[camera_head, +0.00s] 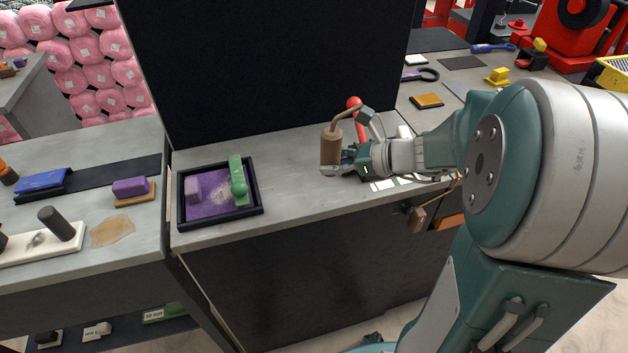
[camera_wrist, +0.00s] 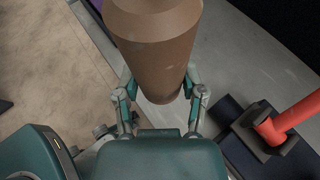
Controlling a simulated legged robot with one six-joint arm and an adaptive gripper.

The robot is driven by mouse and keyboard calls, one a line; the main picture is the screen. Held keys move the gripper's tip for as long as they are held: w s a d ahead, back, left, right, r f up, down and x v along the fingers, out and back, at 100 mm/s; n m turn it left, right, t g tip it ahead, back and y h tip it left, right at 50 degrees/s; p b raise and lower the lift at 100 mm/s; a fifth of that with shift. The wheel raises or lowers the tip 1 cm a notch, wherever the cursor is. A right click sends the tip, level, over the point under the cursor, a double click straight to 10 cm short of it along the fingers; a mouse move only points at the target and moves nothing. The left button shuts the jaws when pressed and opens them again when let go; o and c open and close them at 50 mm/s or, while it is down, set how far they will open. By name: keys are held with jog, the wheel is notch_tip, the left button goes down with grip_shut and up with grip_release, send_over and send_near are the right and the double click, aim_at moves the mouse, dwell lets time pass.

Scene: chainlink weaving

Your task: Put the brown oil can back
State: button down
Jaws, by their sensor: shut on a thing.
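The brown oil can (camera_head: 331,147) has a cylindrical body and a bent spout reaching up to the right. It is upright in the head view, in front of the grey bench top. My gripper (camera_head: 345,168) is shut on it from the right. In the wrist view the can (camera_wrist: 155,55) fills the upper middle, and my gripper's fingers (camera_wrist: 160,100) close on both sides of it. I cannot tell whether the can's base touches the bench.
A black tray (camera_head: 219,222) with a purple bottom holds a purple block and a green tool on the bench's left. A red-handled thing (camera_head: 360,122) stands just behind my gripper; its red handle (camera_wrist: 290,118) shows at the wrist view's right. A black panel (camera_head: 260,70) rises behind.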

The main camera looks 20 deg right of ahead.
send_over(315, 190)
jog(key=f, duration=0.4)
jog(key=shift+s+d+f, duration=0.25)
jog(key=shift+f, duration=0.05)
jog(key=shift+w+a+f, duration=0.15)
jog(key=shift+f, duration=0.85)
jog(key=shift+w+a+f, duration=0.15)
jog(key=shift+f, duration=0.85)
jog(key=shift+f, duration=0.1)
jog(key=shift+c, duration=0.9)
grip_release()
